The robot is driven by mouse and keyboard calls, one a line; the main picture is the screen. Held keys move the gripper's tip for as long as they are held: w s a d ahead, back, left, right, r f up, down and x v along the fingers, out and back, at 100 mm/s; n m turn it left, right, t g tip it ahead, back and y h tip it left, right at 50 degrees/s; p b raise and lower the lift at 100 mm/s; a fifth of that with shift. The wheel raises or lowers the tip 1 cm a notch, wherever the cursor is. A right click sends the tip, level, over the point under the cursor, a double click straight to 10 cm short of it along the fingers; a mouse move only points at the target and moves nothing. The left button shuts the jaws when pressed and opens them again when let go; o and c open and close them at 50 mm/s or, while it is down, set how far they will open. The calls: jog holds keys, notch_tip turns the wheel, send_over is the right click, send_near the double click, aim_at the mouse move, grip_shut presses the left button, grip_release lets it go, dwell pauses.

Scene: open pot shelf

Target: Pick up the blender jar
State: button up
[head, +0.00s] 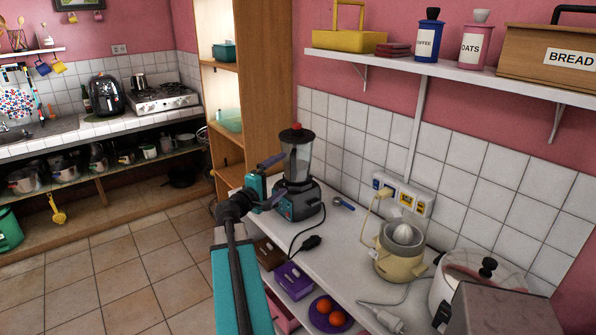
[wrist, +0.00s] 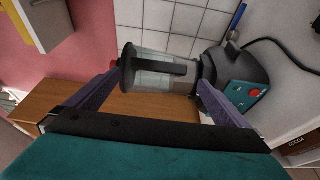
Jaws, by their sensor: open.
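The blender jar (head: 299,157) is clear with a black lid and red knob. It stands upright on its dark base (head: 300,201) on the white counter. In the wrist view the jar (wrist: 150,74) appears sideways, lid to the left, base (wrist: 235,80) to the right, with its dark handle (wrist: 168,67) facing the camera. My gripper (head: 280,176) is open and empty just left of the jar. In the wrist view my gripper's (wrist: 156,80) fingertips are spread along the jar's length, one near the lid and one near the base. Contact cannot be told.
A tall wooden shelf (head: 241,85) stands close behind the blender. A yellow juicer (head: 398,252) stands farther right. A wall shelf (head: 455,73) hangs above.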

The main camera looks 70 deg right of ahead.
aim_at(291, 167)
jog(key=shift+x, duration=1.05)
jog(key=shift+p+x, duration=1.8)
jog(key=shift+x, duration=0.8)
jog(key=shift+r, duration=0.15)
jog(key=c, duration=2)
